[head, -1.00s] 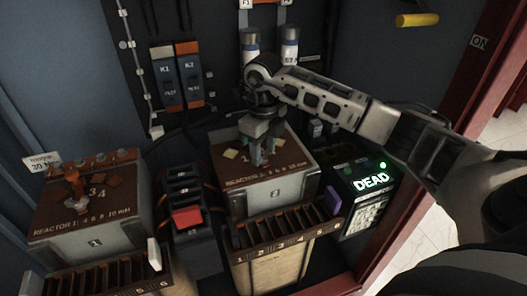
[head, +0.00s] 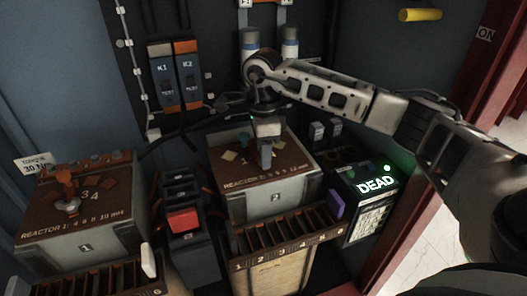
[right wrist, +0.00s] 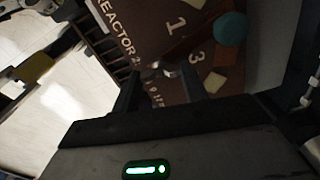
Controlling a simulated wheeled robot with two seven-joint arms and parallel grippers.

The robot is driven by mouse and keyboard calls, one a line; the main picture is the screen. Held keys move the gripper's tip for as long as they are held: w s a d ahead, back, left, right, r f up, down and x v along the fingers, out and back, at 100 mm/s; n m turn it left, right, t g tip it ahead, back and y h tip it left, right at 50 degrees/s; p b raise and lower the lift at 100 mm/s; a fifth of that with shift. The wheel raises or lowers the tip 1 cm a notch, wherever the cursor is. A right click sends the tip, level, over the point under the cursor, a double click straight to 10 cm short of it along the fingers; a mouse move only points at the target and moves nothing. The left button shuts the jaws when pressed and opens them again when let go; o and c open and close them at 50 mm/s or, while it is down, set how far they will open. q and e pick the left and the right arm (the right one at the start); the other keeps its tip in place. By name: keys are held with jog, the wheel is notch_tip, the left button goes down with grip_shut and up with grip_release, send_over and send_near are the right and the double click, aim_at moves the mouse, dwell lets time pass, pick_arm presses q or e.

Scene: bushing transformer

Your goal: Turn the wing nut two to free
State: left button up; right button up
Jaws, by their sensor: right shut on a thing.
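The reactor 2 box (head: 290,190) stands in the middle of the head view, with a brown top plate marked with numbers and small tan patches. My right gripper (head: 266,163) points down onto this top. It is shut on a small metal wing nut, which the fingers hide in the head view. In the right wrist view a bit of the metal wing nut (right wrist: 165,69) shows between the fingertips, near the printed 3. A teal round knob (right wrist: 230,28) is on the same plate, apart from the fingers. My left gripper is not in view.
The reactor 1 box (head: 85,245) with an orange fitting (head: 66,188) stands at left. A block with a red part (head: 183,220) is between the boxes. A slotted wooden bin (head: 270,272) stands in front. A lit DEAD meter (head: 365,190) is at right.

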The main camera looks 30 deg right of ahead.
jog(key=shift+r+n, duration=0.15)
jog(key=shift+n, duration=0.35)
jog(key=o, duration=1)
notch_tip(320, 180, up, 16)
jog(key=shift+f, duration=0.1)
dwell(0.4)
